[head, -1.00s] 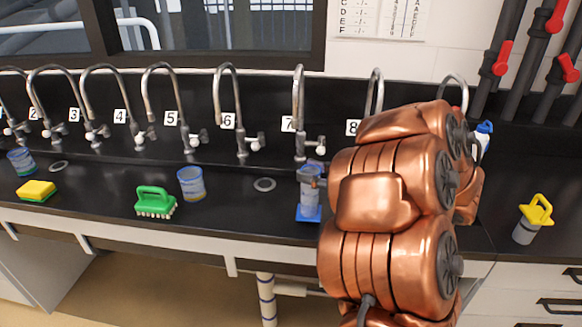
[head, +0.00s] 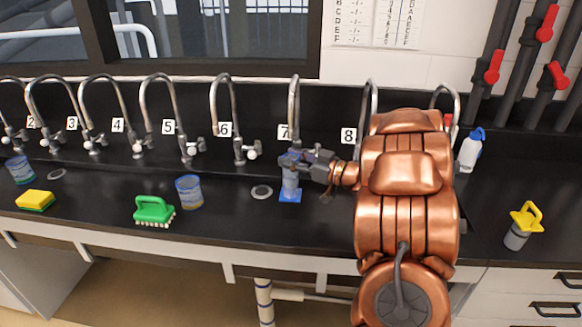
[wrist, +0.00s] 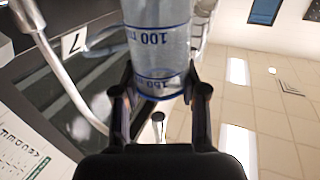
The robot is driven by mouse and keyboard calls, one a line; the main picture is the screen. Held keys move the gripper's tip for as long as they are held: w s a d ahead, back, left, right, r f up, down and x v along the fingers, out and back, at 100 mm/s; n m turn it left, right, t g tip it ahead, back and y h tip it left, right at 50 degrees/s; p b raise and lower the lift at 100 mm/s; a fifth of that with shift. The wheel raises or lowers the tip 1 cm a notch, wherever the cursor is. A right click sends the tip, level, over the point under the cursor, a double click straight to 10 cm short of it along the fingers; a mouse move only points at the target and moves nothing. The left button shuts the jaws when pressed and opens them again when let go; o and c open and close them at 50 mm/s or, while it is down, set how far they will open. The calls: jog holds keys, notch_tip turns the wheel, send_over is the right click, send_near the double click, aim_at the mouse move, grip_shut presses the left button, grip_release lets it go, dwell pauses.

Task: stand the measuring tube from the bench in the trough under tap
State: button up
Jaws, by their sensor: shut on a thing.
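The measuring tube (head: 290,184) is clear with blue markings and a square blue foot (head: 290,196). It is upright below tap 7 (head: 294,110). My gripper (head: 298,163) reaches in from the right and is shut on its upper part. In the wrist view the tube (wrist: 158,35) is between both fingers (wrist: 160,92), with its blue rim and the 100 and 150 marks showing. The dark trough (head: 215,166) runs along the back under the taps. I cannot tell whether the foot is above the trough or over the bench in front of it.
A blue-rimmed beaker (head: 188,192), a green brush (head: 153,211) and a yellow sponge (head: 35,200) are on the bench to the left. A round drain (head: 262,192) is just left of the tube. A wash bottle (head: 470,150) and a yellow-handled item (head: 522,225) are to the right.

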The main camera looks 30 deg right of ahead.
jog(key=shift+w, duration=0.4)
jog(key=shift+d+f+p, duration=0.1)
jog(key=shift+f+p, duration=0.3)
jog(key=shift+f, duration=1.5)
jog(key=o, duration=1.2)
jog(key=shift+r, duration=0.2)
jog(key=shift+s+d+f, duration=0.1)
jog(key=shift+s+d, duration=0.05)
jog(key=shift+s, duration=0.15)
jog(key=shift+b+v, duration=0.8)
jog(key=shift+v, duration=2.65)
